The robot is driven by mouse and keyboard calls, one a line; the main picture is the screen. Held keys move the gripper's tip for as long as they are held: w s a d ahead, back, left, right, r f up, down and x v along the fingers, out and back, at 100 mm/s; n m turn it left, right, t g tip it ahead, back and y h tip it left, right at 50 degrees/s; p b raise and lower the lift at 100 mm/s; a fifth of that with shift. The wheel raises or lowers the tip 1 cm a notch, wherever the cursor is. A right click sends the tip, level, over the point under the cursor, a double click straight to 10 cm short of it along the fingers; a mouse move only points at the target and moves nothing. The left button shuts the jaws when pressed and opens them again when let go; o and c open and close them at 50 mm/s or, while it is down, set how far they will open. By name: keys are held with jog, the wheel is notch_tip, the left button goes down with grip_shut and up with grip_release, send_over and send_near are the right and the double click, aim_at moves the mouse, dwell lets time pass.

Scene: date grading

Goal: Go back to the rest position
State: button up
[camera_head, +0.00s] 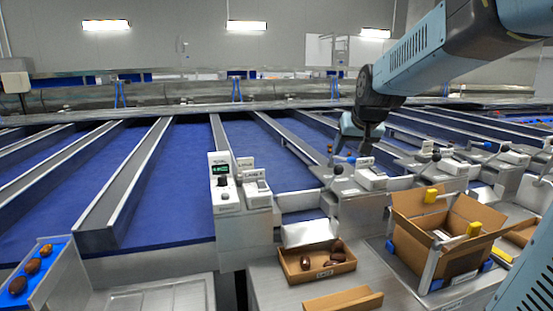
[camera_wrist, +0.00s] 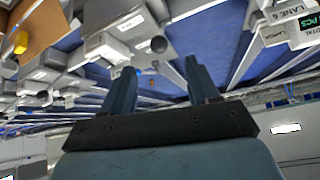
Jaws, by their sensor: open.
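My gripper (camera_head: 355,148) is raised in the air in the head view, right of centre, above the weighing units of the lanes. In the wrist view my gripper (camera_wrist: 158,66) shows two blue fingers spread apart with nothing between them. The view between them shows blue lanes and grey lane equipment. Nothing is seen touching the fingers.
A shallow carton (camera_head: 316,273) with several dates stands on the front steel bench. An open cardboard box (camera_head: 447,258) stands in a holder at right. A blue tray (camera_head: 30,274) with dates is at far left. A scale display (camera_head: 220,168) stands left of centre.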

jog(key=s+f+g, duration=0.1)
jog(key=s+f, duration=0.1)
jog(key=s, duration=1)
jog(key=s+a+f+n, duration=0.1)
jog(key=s+f, duration=0.1)
jog(key=s, duration=1)
jog(key=shift+s+a+f+g, duration=0.15)
jog(key=shift+s+a+g, duration=0.1)
jog(key=shift+s+g, duration=0.15)
